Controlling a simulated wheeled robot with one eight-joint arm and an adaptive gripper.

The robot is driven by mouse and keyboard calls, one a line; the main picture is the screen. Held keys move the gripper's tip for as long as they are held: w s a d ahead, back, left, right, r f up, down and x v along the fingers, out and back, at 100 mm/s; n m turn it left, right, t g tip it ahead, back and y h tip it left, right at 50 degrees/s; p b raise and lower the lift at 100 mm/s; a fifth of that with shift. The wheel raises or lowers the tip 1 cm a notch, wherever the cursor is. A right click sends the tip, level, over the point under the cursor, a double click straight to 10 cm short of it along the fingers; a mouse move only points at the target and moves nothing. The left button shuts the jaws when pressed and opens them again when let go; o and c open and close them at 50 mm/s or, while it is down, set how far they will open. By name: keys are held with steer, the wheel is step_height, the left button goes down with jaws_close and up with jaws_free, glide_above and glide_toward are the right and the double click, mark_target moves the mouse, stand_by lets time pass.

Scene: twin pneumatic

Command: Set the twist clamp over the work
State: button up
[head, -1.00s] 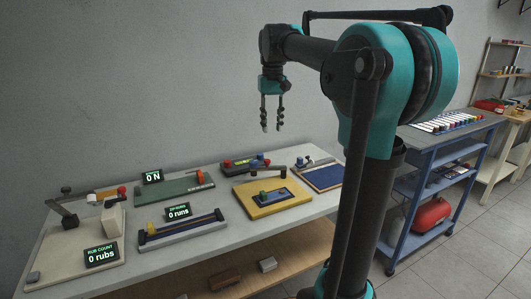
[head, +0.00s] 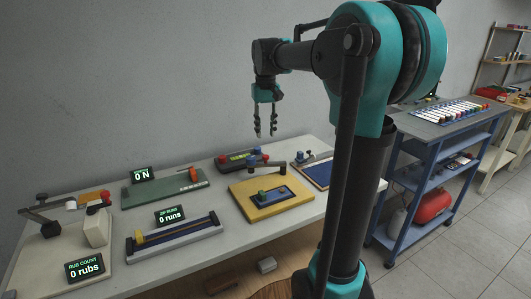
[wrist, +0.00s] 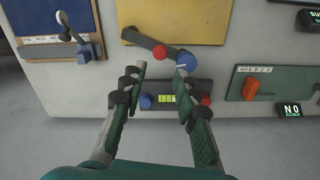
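My gripper (head: 265,134) hangs open and empty above the back of the bench; its two fingers (wrist: 160,72) are spread in the wrist view. I cannot tell for certain which fixture is the twist clamp.
A blue board with a lever fixture (wrist: 69,32) stands to one side. A green board with an orange part (wrist: 251,87) and its readout (head: 141,175) stand to the other. The slider rig (head: 150,251) and rub rig (head: 45,245) are farther left.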

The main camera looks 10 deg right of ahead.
mark_target(267, 161)
step_height(267, 161, down, 9)
steer(key=shift+f, duration=0.1)
stand_by(0.4)
jaws_close()
